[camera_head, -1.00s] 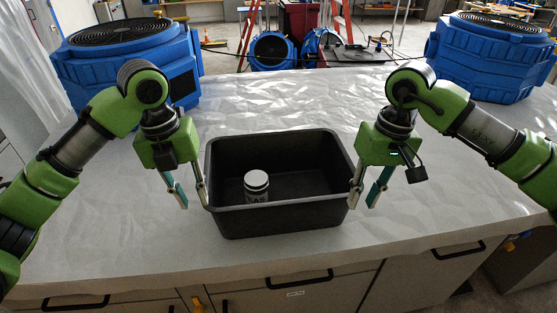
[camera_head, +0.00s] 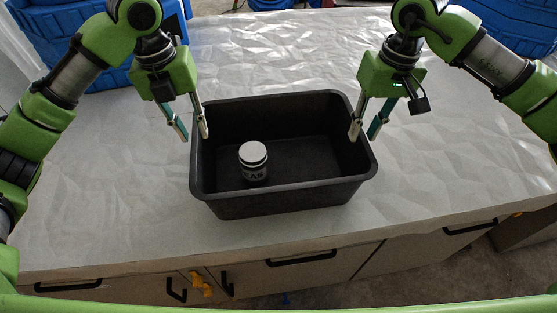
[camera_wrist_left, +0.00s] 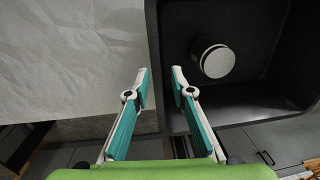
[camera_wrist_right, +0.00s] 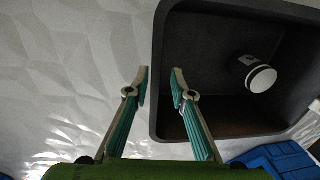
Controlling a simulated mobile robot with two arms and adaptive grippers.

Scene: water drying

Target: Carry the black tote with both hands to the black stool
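The black tote (camera_head: 290,198) sits on the white-covered counter, with a white-lidded jar (camera_head: 253,160) standing inside it toward the left. My left gripper (camera_head: 195,138) is open at the tote's left wall, one finger inside the rim and one outside. The left wrist view shows the tote's rim (camera_wrist_left: 155,60) between its fingers. My right gripper (camera_head: 363,137) is open at the tote's right wall, with one finger on the inner side and one outside. The right wrist view shows the wall (camera_wrist_right: 157,75) between the fingers. I see no black stool.
The counter top (camera_head: 110,190) is bare on both sides of the tote. Blue machines stand at the back left (camera_head: 90,70) and back right (camera_head: 525,25). Cabinet drawers with black handles (camera_head: 300,258) lie below the counter's front edge.

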